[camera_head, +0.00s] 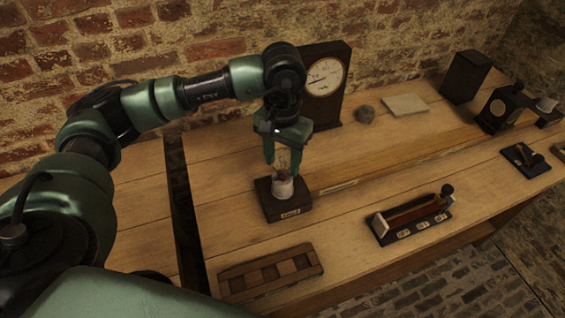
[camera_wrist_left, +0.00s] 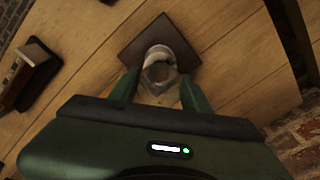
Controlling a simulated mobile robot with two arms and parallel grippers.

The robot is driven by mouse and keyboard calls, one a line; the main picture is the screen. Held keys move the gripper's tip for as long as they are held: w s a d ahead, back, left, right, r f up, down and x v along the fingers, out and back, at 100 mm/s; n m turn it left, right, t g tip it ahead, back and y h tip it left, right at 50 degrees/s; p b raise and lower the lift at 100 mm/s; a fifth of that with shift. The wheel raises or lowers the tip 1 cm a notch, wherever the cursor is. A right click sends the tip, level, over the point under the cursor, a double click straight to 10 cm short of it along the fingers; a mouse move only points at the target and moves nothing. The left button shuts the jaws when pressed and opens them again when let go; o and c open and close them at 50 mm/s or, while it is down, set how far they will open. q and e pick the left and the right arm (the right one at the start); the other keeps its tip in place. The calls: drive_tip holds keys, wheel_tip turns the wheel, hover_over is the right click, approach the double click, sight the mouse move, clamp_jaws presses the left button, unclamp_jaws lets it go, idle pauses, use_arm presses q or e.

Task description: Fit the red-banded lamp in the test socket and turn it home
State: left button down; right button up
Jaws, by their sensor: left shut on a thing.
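The test socket (camera_head: 284,187) is a white cup on a dark square base (camera_head: 285,207) with a small label, standing on the bench. My left gripper (camera_head: 283,163) points down right above it, shut on a small glass lamp (camera_head: 282,161). The lamp's lower end meets the socket's mouth; I cannot tell whether it is seated. In the left wrist view the lamp (camera_wrist_left: 158,75) sits between the green fingers, over the white socket (camera_wrist_left: 172,46) and its dark base (camera_wrist_left: 135,50). A reddish tint shows low on the lamp in the head view. My right gripper is not in view.
A dark wooden rack (camera_head: 270,273) lies at the front of the bench. A dial in a dark case (camera_head: 333,104) stands behind the socket. A long device with a bar (camera_head: 411,217) sits to the right. Bare bench (camera_head: 345,205) lies between.

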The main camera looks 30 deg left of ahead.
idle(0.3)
use_arm(q)
drive_tip(key=shift+m, duration=0.3)
drive_tip(key=shift+f+m+b, duration=0.1)
drive_tip(key=shift+m+b, duration=0.3)
drive_tip(key=shift+b, duration=0.25)
drive_tip(key=shift+m+b, duration=1.25)
drive_tip(key=shift+m, duration=0.35)
drive_tip(key=shift+m+b, duration=0.35)
drive_tip(key=shift+m, duration=0.25)
drive_tip(key=c, duration=0.6)
unclamp_jaws()
